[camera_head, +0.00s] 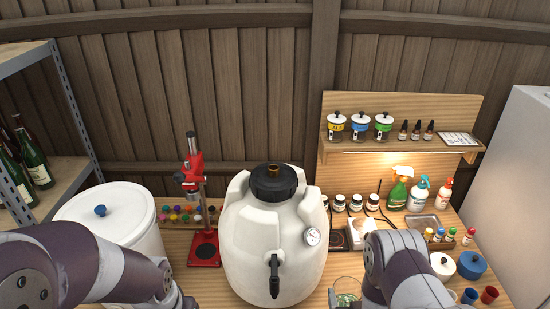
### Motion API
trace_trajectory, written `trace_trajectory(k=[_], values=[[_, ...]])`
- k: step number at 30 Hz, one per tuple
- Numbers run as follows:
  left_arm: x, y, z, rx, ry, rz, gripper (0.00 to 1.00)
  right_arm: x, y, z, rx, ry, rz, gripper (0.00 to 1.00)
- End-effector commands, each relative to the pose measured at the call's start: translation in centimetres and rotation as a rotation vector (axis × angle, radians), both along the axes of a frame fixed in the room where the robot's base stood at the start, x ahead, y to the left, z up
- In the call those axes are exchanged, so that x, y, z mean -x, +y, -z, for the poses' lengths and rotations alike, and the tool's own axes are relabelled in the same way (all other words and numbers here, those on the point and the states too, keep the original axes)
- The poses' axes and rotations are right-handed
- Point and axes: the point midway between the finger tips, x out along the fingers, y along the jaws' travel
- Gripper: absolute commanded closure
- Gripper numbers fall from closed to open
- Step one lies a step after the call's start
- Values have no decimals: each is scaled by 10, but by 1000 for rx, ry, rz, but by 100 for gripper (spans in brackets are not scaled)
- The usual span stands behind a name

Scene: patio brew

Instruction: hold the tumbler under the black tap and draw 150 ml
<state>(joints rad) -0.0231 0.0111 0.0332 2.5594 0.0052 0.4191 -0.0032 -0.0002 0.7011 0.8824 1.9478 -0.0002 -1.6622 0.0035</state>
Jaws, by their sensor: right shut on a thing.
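The black tap (274,276) is on the front of a big white fermenter (243,240) with a black lid, in the middle of the head view. A clear glass tumbler (347,286) shows at the bottom edge, right of the tap and apart from it, with some green showing through it. Only its upper part is in view. My right gripper (360,300) is shut on the tumbler; its fingers are mostly hidden by my right arm and the frame edge. My left arm comes in at the lower left; its fingers do not show clearly.
A white lidded bucket (115,218) and a red bottle capper (204,245) stand left of the fermenter. A round dial (312,236) sits on its right side. Jars, spray bottles (398,188), small pots and cups crowd the bench at right, under a shelf (400,142).

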Motion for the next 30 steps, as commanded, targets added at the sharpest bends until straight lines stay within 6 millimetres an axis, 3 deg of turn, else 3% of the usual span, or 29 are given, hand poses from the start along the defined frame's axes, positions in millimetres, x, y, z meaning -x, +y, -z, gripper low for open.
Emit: trace_trajectory(k=[14,17,20,23,27,30], values=[[0,0,2,0,1,0,57,0,0,1,0,-1,-1,78],[0,0,2,0,1,0,57,3,8,1,3,2,-31,78],[0,0,1,0,1,0,57,12,33,2,8,9,-127,78],[0,0,1,0,1,0,57,30,70,2,15,16,-280,78],[0,0,1,0,1,0,57,67,123,-1,17,15,-517,78],[0,0,1,0,1,0,57,94,151,-4,12,9,-660,78]])
